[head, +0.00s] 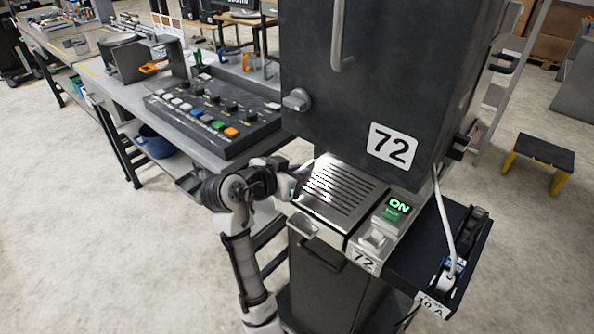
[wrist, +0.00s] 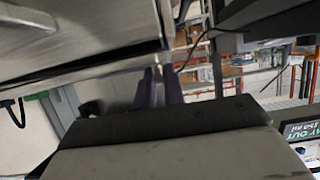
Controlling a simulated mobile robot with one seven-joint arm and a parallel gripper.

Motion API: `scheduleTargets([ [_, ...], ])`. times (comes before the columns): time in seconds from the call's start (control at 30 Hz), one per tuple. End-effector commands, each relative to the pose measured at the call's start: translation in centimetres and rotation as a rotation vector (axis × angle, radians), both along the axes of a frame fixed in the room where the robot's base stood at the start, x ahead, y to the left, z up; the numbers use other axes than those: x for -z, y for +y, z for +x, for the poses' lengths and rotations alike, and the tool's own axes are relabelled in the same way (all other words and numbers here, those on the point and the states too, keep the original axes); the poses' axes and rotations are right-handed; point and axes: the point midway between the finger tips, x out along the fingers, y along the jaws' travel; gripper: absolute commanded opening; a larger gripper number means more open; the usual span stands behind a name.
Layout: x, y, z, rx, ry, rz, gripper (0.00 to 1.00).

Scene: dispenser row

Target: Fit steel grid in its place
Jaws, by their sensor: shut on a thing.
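The steel grid (head: 338,192) is a bright metal plate with dark parallel slots. In the head view it lies over the front of the dark dispenser marked 72, below its upper body. My gripper (head: 303,170) is at the grid's left edge and shut on it; the fingertips are partly hidden there. In the wrist view the purple fingers (wrist: 158,88) meet the edge of a broad metal surface at upper left. I cannot tell whether the grid rests fully in its seat or sits slightly above it.
The dispenser's dark upper body (head: 385,80) overhangs the grid. A button panel (head: 215,112) stands on the bench at left.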

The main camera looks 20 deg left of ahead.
Motion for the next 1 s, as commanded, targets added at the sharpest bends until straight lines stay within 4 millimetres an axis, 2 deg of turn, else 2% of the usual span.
scheduleTargets([
  [0.37,1.0,0.0,0.0,0.000,-0.001,-0.001,0.00],
  [0.4,1.0,0.0,0.0,0.000,-0.001,0.000,0.13],
  [0.6,0.9,0.0,0.0,0.000,0.000,0.000,0.36],
  [0.87,1.0,0.0,-0.1,0.000,0.001,0.000,0.36],
  [1.0,0.5,0.5,-1.0,-0.001,-0.003,0.001,0.36],
])
